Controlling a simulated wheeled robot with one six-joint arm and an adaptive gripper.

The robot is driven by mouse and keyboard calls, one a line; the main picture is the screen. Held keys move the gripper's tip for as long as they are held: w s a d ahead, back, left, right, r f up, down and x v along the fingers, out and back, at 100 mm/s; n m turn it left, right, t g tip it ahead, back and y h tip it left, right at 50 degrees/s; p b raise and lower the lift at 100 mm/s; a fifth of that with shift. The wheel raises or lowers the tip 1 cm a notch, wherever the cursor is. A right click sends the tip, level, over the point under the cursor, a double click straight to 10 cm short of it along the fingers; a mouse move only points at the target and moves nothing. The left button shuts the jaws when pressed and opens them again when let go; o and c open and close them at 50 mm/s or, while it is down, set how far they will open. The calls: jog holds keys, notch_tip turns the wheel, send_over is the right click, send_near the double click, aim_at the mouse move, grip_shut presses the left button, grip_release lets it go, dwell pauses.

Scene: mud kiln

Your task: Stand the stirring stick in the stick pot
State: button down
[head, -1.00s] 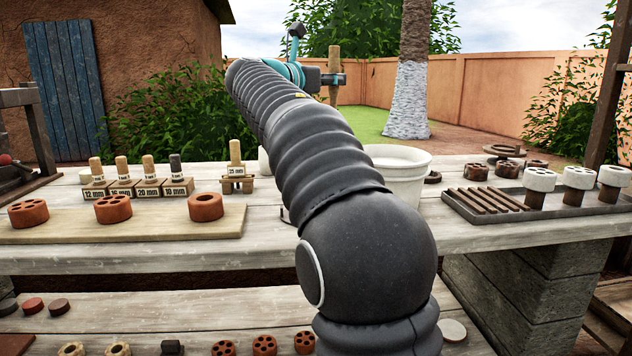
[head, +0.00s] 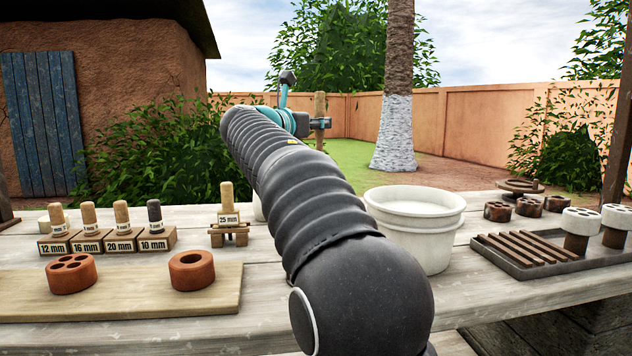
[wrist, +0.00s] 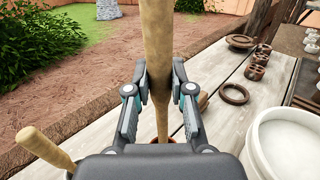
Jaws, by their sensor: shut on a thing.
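The stirring stick is a pale wooden rod held upright in my gripper (wrist: 158,85); it fills the middle of the wrist view (wrist: 157,35). Its top shows beyond my arm in the head view (head: 320,108), beside the gripper (head: 318,123). The jaws are shut on it. In the wrist view, the stick's lower end runs down to a reddish rim (wrist: 162,140), mostly hidden by the gripper body. I cannot tell whether the stick is inside it or whether it is the stick pot. A second wooden stick (wrist: 45,148) leans at the lower left, its base mostly hidden.
A white bucket (head: 432,235) stands right of my arm, near the gripper in the wrist view (wrist: 255,150). A dark ring (wrist: 234,93) lies beyond it. Labelled pegs, a board (head: 130,295) with red clay pieces and a tray (head: 530,265) are also on the table.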

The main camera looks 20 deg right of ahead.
notch_tip(320, 180, down, 3)
jog(key=shift+a+f+b, duration=0.1)
jog(key=shift+a+b, duration=0.05)
jog(key=shift+b, duration=0.2)
jog(key=shift+f+b, duration=0.55)
jog(key=shift+f, duration=1.3)
jog(key=c, duration=1)
grip_release()
jog(key=v, duration=1.2)
